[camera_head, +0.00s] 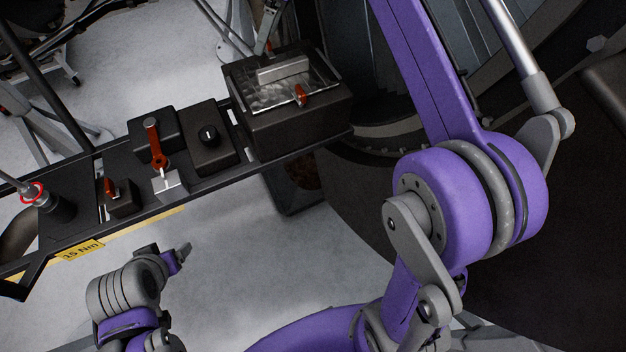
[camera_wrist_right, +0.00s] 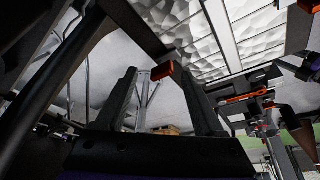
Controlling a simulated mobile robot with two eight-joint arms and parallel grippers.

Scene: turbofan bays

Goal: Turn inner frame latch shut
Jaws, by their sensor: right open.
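A black box (camera_head: 300,128) with a clear framed top stands at the right end of the dark shelf. A red latch handle (camera_head: 302,95) sits on its near frame edge, and a smaller red part (camera_head: 268,47) shows at its far edge. I cannot tell which is the inner frame latch.
The shelf also carries an orange-red lever (camera_head: 154,145) on a silver block, a black knob box (camera_head: 211,138) and a small red-handled switch (camera_head: 112,188). A yellow label (camera_head: 80,250) is on its front edge. Large dark round engine parts fill the right.

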